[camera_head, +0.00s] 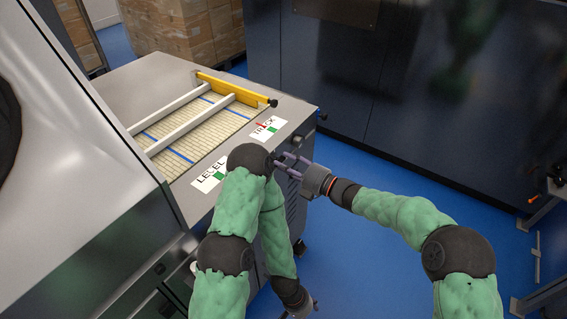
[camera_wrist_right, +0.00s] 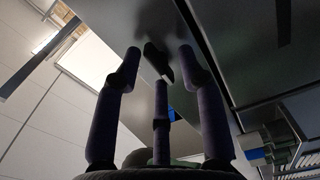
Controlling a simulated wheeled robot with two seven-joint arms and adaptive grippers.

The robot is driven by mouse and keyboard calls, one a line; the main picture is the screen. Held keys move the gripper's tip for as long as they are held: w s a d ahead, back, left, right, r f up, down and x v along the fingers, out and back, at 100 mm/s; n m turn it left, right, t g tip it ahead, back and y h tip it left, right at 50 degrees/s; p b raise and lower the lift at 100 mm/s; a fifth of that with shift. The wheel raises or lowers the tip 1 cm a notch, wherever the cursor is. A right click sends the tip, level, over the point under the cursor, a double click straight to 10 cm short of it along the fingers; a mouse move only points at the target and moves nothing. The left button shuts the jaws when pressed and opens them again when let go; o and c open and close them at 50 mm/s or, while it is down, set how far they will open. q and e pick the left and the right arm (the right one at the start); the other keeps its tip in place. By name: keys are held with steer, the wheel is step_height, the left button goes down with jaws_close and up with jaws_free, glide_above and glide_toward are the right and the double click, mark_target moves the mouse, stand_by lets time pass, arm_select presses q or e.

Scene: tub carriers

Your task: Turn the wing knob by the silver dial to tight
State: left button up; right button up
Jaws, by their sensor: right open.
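In the head view my right gripper (camera_head: 288,164) reaches from the right to the side of the metal machine, just below its top edge. Its fingers are spread and point left at the side panel. In the right wrist view a dark knob-like part (camera_wrist_right: 158,62) on the grey panel lies ahead of and between the open fingers (camera_wrist_right: 159,70); I cannot tell whether they touch it. It may be the wing knob. I cannot make out the silver dial in either view. My left gripper (camera_head: 303,307) hangs low at the bottom edge, partly cut off, its jaws unclear.
The machine top (camera_head: 152,86) carries a slatted conveyor (camera_head: 205,125) with white rails, a yellow bar (camera_head: 232,87) and LEVEL and TRACK labels. Dark cabinets (camera_head: 400,90) stand behind. Blue floor is free at right.

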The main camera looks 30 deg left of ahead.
steer(key=shift+a, duration=0.5)
jaws_close()
steer(key=shift+f, duration=0.1)
